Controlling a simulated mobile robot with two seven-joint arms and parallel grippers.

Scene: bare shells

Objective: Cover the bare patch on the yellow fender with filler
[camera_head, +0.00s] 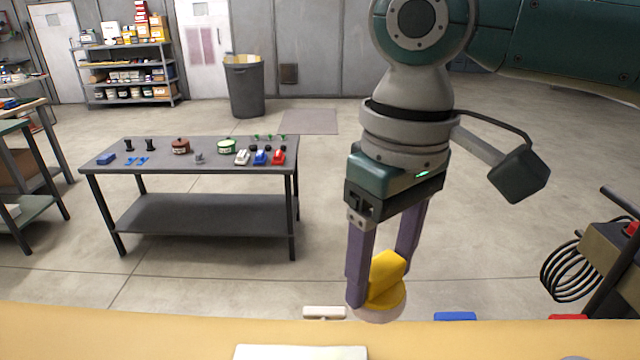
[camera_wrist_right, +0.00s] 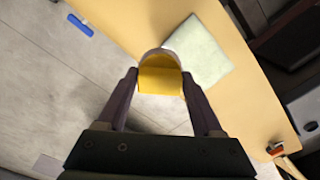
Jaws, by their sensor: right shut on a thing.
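My right gripper (camera_head: 381,290) is shut on a yellow block with a pale rounded base (camera_head: 386,280), held upright near the far edge of a broad tan-yellow surface (camera_head: 130,333). The block also shows between the fingers in the right wrist view (camera_wrist_right: 160,80). A pale square patch (camera_wrist_right: 200,52) lies on the tan-yellow surface, just beyond the block in that view; its far edge shows at the bottom of the head view (camera_head: 300,352). I cannot tell whether this surface is the fender or whether the patch is flat. My left gripper is not in view.
Beige (camera_head: 324,312), blue (camera_head: 455,316) and red (camera_head: 568,317) pieces show along the surface's far edge. A dark table (camera_head: 100,166) with small tools and toy-like cars stands beyond, with open floor around it. A coiled-hose machine (camera_head: 600,260) stands at right.

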